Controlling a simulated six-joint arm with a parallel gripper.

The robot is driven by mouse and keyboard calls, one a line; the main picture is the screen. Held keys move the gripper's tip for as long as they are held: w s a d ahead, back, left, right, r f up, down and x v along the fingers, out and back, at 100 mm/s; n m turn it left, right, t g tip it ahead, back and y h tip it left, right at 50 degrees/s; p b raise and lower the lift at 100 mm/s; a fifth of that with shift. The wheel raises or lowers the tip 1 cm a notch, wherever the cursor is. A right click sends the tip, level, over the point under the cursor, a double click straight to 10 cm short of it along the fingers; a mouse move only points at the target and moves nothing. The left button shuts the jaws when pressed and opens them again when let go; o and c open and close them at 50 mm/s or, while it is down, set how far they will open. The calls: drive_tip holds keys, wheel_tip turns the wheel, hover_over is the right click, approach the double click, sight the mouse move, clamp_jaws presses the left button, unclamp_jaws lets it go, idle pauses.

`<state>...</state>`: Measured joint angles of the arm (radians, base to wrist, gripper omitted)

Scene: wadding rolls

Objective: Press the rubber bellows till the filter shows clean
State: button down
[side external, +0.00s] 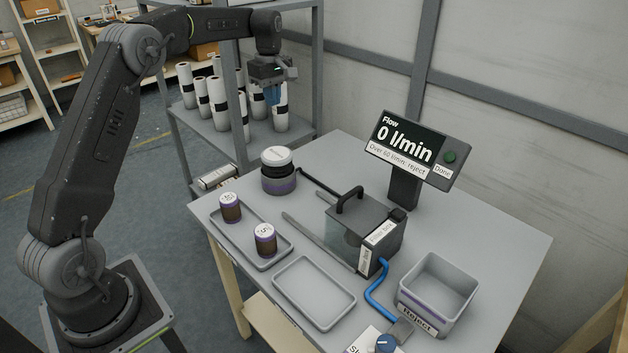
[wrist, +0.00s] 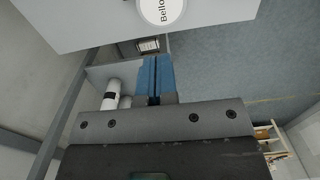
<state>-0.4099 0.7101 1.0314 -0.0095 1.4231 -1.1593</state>
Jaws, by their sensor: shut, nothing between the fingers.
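The rubber bellows (side external: 278,172) stands on the table's back left part, a dark round body with a pale top and a purple band. Its white labelled top (wrist: 162,8) shows at the upper edge of the wrist view, partly cut off. My gripper (side external: 273,95) is shut and empty, above and behind the bellows, in front of the shelf. Its blue fingers (wrist: 155,80) point down and are together. A dark box with a handle (side external: 362,232) stands mid-table. The display (side external: 410,146) reads Flow 0 l/min, with "Over 60 l/min: reject" below and a green Done button (side external: 450,156).
Two labelled jars (side external: 231,208) (side external: 265,241) stand in a grey tray (side external: 281,250). An empty tray (side external: 314,291) lies in front. The Reject bin (side external: 438,293) looks empty. A blue hose (side external: 375,293) runs from the box towards a blue knob (side external: 386,343). White rolls (side external: 219,104) stand on the shelf.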

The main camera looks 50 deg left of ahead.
sight(276, 153)
wheel_tip(276, 153, down, 14)
drive_tip(key=shift+s+d, duration=0.15)
idle(0.7)
drive_tip(key=shift+s+f, duration=0.1)
drive_tip(key=shift+f, duration=2.1)
wheel_tip(276, 153, up, 15)
drive_tip(key=shift+w+f, duration=0.2)
drive_tip(key=shift+w, duration=0.05)
